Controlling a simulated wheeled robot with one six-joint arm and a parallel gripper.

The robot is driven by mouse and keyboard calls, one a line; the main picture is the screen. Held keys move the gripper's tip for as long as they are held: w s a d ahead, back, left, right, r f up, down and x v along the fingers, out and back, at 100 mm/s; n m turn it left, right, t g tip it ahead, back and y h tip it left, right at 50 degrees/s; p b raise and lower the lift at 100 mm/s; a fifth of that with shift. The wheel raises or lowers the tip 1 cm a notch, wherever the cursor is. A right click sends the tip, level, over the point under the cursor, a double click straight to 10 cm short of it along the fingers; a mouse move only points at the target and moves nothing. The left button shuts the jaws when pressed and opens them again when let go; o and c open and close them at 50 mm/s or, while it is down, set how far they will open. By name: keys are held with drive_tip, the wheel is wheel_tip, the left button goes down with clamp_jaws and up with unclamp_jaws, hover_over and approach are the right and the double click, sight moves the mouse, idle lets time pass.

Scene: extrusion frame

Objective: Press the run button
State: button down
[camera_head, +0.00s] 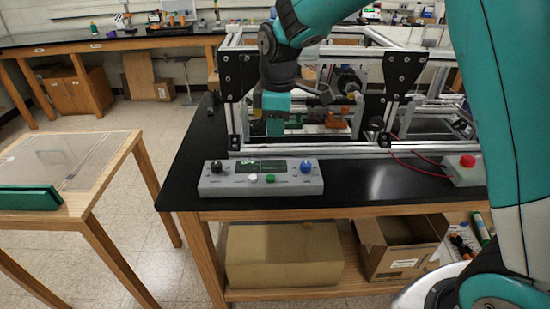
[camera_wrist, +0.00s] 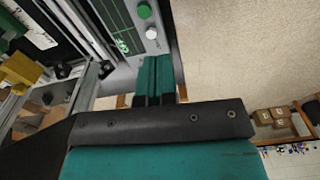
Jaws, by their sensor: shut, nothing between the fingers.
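The grey control box (camera_head: 235,188) sits at the front edge of the black bench. It carries a green button (camera_head: 270,178), a white button (camera_head: 253,178), a small screen (camera_head: 262,166), a black knob and a blue knob. Labels are too small to read, so which one is run cannot be told. My gripper (camera_head: 275,127) is above the box, apart from it, pointing down. In the wrist view its teal fingers (camera_wrist: 158,62) are together and empty, and the green button (camera_wrist: 144,10) and white button (camera_wrist: 151,32) show beyond the tips, nothing covering them.
The aluminium extrusion frame (camera_head: 300,151) stands right behind the control box, close to my gripper. A red button (camera_head: 467,160) on a grey box is at the bench's right, with red cables (camera_head: 415,165). A wooden table (camera_head: 80,165) stands at the left.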

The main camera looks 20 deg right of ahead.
sight(275, 177)
drive_tip(key=w, duration=0.1)
drive_tip(key=w+f, duration=0.1)
drive_tip(key=w+d+n, duration=0.1)
drive_tip(key=shift+f, duration=0.15)
wheel_tip(275, 177, down, 13)
drive_tip(key=p, duration=0.4)
drive_tip(key=shift+f+p, duration=0.2)
drive_tip(key=shift+p, duration=0.15)
drive_tip(key=shift+f, duration=0.3)
